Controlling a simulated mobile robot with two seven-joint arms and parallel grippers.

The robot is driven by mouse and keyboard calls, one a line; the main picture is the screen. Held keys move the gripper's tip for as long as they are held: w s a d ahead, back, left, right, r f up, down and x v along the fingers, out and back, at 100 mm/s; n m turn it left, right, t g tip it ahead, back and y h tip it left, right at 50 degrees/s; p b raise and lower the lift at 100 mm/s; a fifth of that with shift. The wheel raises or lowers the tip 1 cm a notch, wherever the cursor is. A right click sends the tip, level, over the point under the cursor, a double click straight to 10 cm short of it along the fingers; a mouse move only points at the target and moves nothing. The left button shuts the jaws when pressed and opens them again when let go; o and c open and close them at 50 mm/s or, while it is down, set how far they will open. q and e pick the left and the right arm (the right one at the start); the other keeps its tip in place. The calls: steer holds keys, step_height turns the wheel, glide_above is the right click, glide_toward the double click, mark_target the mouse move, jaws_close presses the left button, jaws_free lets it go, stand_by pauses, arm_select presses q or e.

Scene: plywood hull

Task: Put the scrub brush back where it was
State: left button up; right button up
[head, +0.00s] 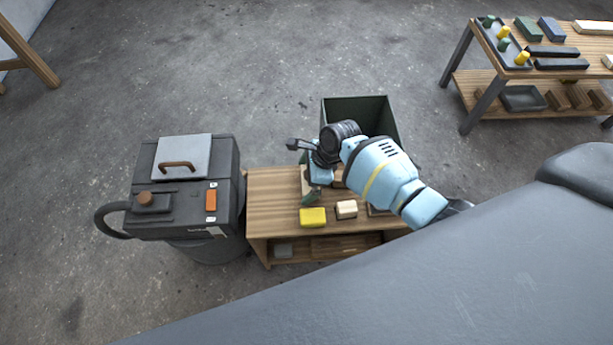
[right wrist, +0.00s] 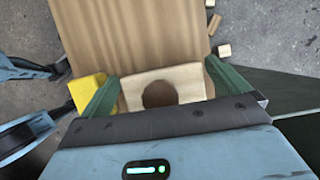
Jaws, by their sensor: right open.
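My right gripper (head: 312,190) is over the small wooden table, pointing down. In the right wrist view its two green fingers (right wrist: 165,90) stand apart. A pale wooden block with a round dark hole (right wrist: 190,76) shows between them; I cannot tell whether they touch it. On the table, a yellow block (head: 313,217) lies close to the gripper and a cream block (head: 346,209) lies to its right. The yellow block also shows in the right wrist view (right wrist: 84,90). I cannot make out the scrub brush for sure.
A dark green open crate (head: 360,108) stands behind the gripper. A black machine with a hose (head: 185,190) stands left of the small table (head: 270,200), whose left part is bare. A workbench with blocks (head: 545,70) stands at the upper right.

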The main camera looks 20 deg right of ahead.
steer(key=p+v, duration=0.4)
steer(key=v, duration=0.8)
steer(key=shift+r, duration=0.15)
steer(key=s+a+f+n+t, duration=0.1)
steer(key=s+f+n+t, duration=0.15)
steer(key=s+n, duration=0.35)
steer(key=s+a+f+n+t, duration=0.1)
steer(key=s+a+f+n, duration=0.2)
steer(key=s, duration=0.6)
steer(key=s+d+n+t+h, duration=0.1)
steer(key=s+d+n, duration=0.1)
steer(key=s+n, duration=0.5)
steer(key=s+d+n+h, duration=0.1)
steer(key=s+n, duration=0.6)
steer(key=s, duration=1.2)
steer(key=shift+d+f+t, duration=0.35)
steer(key=shift+d+f, duration=0.05)
steer(key=shift+d, duration=0.2)
